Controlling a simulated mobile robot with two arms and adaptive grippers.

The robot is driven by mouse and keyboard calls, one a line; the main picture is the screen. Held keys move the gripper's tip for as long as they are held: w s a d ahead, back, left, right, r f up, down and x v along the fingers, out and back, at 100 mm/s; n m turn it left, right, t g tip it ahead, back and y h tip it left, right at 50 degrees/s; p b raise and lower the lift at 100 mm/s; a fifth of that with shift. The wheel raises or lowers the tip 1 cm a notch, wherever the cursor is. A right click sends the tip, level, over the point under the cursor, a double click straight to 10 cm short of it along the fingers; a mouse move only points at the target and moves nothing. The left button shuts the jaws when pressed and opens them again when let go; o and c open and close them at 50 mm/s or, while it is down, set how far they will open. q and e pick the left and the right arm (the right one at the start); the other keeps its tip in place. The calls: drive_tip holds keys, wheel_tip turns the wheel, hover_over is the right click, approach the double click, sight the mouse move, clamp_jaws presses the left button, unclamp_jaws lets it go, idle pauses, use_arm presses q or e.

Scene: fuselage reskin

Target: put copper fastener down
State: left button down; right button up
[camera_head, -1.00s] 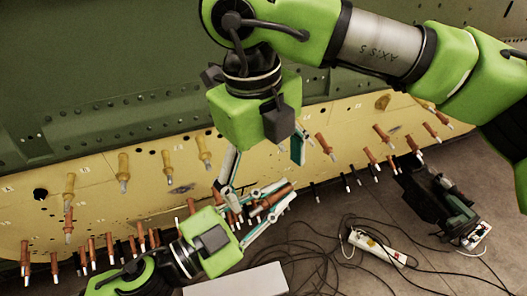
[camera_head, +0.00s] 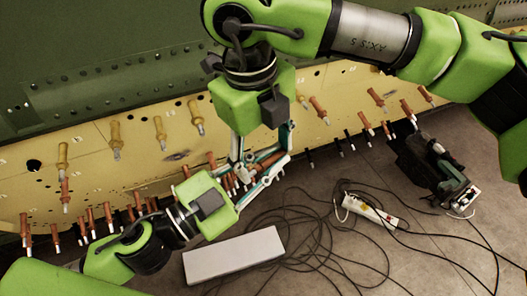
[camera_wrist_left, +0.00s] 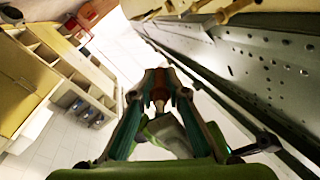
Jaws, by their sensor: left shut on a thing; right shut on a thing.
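A copper fastener (camera_head: 270,162) is between the tips of both my grippers, in front of the yellow panel strip. My left gripper (camera_head: 262,176) comes from the lower left and is shut on it. My right gripper (camera_head: 262,160) reaches down from above and is shut on it too; their fingers overlap, so the exact contact is partly hidden. In the left wrist view the left gripper's fingers (camera_wrist_left: 160,82) close around the brownish fastener (camera_wrist_left: 159,93).
The yellow strip (camera_head: 95,185) carries several copper and yellow fasteners sticking out. A white box (camera_head: 235,256) lies below. A power strip (camera_head: 369,211), loose black cables and a dark green tool (camera_head: 440,165) lie on the floor at the right.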

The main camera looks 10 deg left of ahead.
use_arm(q)
drive_tip(key=c, duration=1.9)
unclamp_jaws()
drive_tip(key=shift+r, duration=0.3)
drive_tip(key=shift+f, duration=0.15)
